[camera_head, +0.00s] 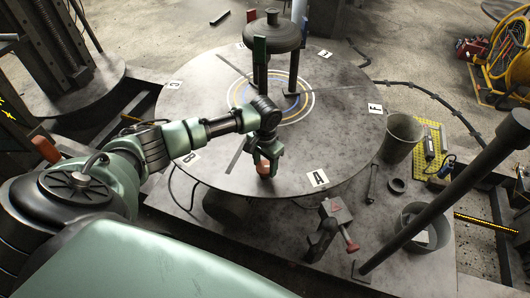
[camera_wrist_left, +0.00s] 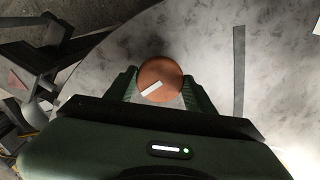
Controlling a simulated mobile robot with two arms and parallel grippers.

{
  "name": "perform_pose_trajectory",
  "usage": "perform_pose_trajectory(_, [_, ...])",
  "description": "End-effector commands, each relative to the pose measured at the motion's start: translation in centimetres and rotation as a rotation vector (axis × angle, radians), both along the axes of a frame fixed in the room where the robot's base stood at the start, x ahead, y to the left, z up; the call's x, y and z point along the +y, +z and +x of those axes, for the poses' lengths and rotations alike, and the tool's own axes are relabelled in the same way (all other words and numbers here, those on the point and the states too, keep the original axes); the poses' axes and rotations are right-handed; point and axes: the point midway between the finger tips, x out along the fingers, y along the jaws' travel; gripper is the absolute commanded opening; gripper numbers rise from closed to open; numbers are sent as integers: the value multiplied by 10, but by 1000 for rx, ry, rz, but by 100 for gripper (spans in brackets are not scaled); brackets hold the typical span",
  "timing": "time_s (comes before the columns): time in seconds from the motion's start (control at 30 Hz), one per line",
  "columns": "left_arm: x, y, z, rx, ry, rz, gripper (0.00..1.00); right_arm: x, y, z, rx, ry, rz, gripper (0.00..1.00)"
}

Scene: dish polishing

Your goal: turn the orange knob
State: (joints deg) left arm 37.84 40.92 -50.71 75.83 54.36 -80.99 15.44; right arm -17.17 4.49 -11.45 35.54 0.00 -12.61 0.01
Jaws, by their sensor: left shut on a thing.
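The orange knob (camera_head: 264,168) is on the round table top (camera_head: 330,135), near its front edge, left of the label A. In the left wrist view the knob (camera_wrist_left: 160,80) is round, with a pale bar mark slanting up to the right. My left gripper (camera_head: 264,163) comes down over the knob from above. In the left wrist view its green fingers (camera_wrist_left: 162,92) sit on either side of the knob and are shut on it. My right gripper is not in view.
A metal bucket (camera_head: 401,136) stands right of the table. A grey box with a red handle (camera_head: 337,212) is at the front. A dark pole (camera_head: 450,195) slants across the right side.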

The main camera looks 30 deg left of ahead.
Motion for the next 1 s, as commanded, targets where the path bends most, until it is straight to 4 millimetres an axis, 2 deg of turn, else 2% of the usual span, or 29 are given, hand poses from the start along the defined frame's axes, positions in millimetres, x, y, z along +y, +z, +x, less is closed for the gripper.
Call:
perform_pose_trajectory(0.1, [0,2,-1,1,-109,-1,13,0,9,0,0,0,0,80])
perform_pose_trajectory(0.4, [0,1,0,0,-395,-1,13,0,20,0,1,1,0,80])
perform_pose_trajectory(0.7, [0,1,0,0,-664,-1,13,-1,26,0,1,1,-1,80])
perform_pose_trajectory(1.0, [0,0,0,-1,-857,-1,13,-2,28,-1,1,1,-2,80])
